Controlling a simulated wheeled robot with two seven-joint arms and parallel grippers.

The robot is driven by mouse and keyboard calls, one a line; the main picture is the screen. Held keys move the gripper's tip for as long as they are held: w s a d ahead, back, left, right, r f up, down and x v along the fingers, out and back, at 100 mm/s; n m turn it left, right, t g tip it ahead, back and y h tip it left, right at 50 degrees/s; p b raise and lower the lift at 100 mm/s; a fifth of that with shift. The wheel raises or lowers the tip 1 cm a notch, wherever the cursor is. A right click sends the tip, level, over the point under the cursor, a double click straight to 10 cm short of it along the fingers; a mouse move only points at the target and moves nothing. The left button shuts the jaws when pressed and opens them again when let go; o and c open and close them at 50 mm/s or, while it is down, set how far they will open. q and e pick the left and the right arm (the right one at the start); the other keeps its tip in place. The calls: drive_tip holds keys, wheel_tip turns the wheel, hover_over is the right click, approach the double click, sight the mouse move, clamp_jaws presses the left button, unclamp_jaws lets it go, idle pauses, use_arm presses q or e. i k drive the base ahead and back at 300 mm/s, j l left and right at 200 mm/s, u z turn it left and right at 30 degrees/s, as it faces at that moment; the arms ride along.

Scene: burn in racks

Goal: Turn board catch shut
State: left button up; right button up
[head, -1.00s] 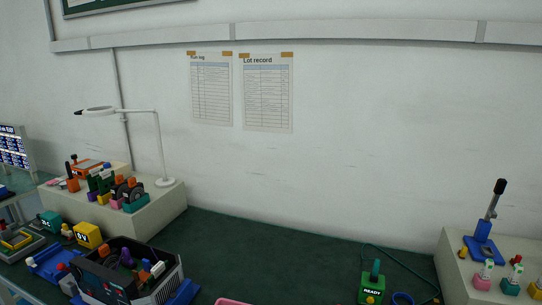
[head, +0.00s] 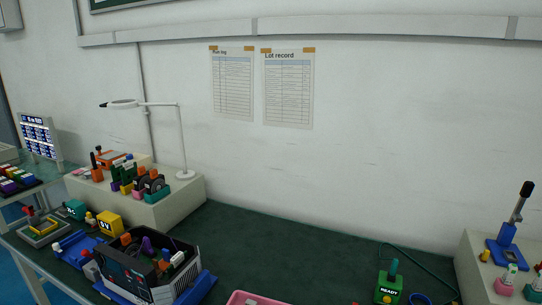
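No part that I can surely name as the board catch shows in the head view. A dark open-topped box with grey slotted sides (head: 128,278) sits on a blue base at the lower left, with several coloured parts inside, including a purple one and orange ones. Any catch in it is too small to tell. A blue fixture (head: 74,250) with a white-tipped part lies to its left. Neither of my grippers is in view.
A raised beige block (head: 180,207) with coloured parts and a white lamp (head: 182,145) stands behind the box. A green READY unit (head: 389,288) and a blue lever press (head: 507,250) are at right. The dark green bench middle (head: 290,250) is clear.

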sight(56, 246)
drive_tip(key=j+u, duration=0.45)
drive_tip(key=i+j+u, duration=0.15)
drive_tip(key=u, duration=0.3)
drive_tip(key=i+j+u, duration=0.15)
drive_tip(key=j+u, duration=0.15)
drive_tip(key=u, duration=0.15)
drive_tip(key=i+j+u, duration=0.15)
drive_tip(key=i, duration=0.25)
drive_tip(key=i+j+u, duration=0.15)
drive_tip(key=i, duration=0.25)
drive_tip(key=j, duration=0.1)
